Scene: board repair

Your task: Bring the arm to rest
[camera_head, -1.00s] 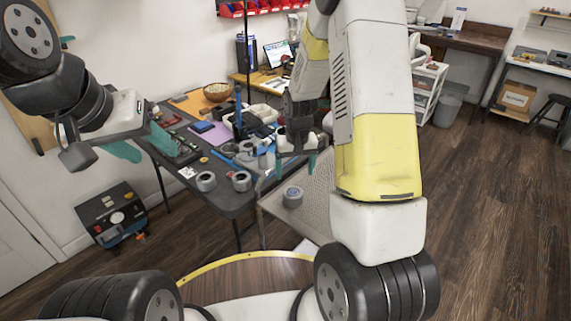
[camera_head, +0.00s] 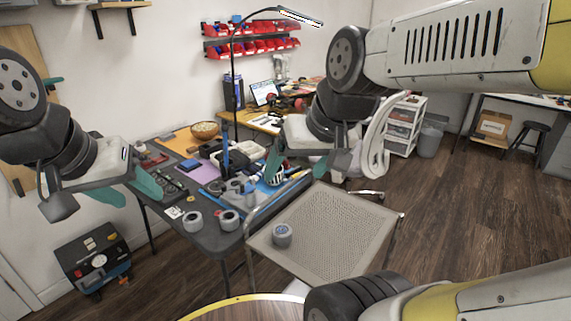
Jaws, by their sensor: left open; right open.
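My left gripper (camera_head: 122,190) hangs at the left of the head view, beside the table's left end. Its green fingers are apart and nothing shows between them. My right gripper (camera_head: 298,171) is in the middle of the view, in front of the table's right end. Its green fingertips are apart and no held thing shows. The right arm comes in from the right edge and covers the upper right of the view.
The dark table (camera_head: 222,243) holds tape rolls (camera_head: 192,221), trays and tools. A mesh chair (camera_head: 340,230) with a tape roll (camera_head: 282,236) on its seat stands right of it. A machine box (camera_head: 92,258) is on the floor at left. Open floor (camera_head: 450,215) lies at right.

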